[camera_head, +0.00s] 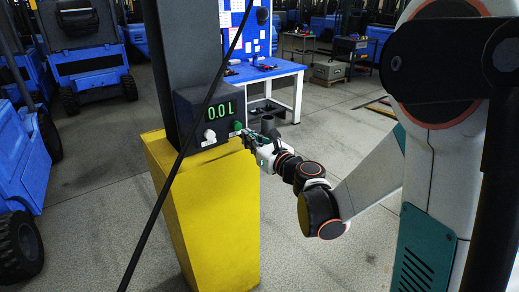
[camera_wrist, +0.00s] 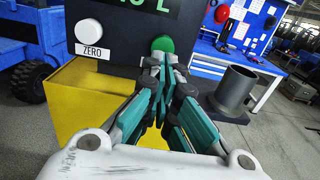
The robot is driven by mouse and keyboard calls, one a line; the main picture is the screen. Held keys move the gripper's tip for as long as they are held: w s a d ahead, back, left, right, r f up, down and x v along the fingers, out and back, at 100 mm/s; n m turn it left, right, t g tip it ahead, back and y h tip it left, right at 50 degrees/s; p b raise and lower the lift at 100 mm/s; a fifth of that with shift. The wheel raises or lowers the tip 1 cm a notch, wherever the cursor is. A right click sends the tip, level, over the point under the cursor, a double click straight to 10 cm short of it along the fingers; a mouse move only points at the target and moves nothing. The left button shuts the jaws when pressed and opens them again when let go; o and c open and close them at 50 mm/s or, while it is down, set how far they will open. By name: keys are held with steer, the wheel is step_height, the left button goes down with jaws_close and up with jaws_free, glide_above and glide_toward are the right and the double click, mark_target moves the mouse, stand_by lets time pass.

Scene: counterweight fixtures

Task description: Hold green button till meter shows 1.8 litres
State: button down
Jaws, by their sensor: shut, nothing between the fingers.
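A dark meter box (camera_head: 185,108) sits on a yellow pedestal (camera_head: 215,215). Its display (camera_head: 220,111) reads 0.0 L in the head view. The green button (camera_head: 238,126) is on the box's front face, right of the white button (camera_head: 209,136). In the wrist view the green button (camera_wrist: 163,44) is at the top middle and the white button (camera_wrist: 88,31), labelled ZERO, is to its left. My gripper (camera_head: 249,136) is shut and empty. In the wrist view its fingertips (camera_wrist: 160,62) are just below and in front of the green button; I cannot tell whether they touch it.
A dark open-topped cylinder (camera_wrist: 235,88) stands right of my gripper. A blue workbench (camera_head: 262,72) with a pegboard stands behind. Blue vehicles (camera_head: 85,55) are at left. A black cable crosses the head view. The grey floor at right is mostly clear.

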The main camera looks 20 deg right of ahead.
mark_target(237, 126)
steer(key=shift+x, duration=1.35)
steer(key=shift+b+x, duration=0.35)
steer(key=shift+x, duration=0.6)
stand_by(5.7)
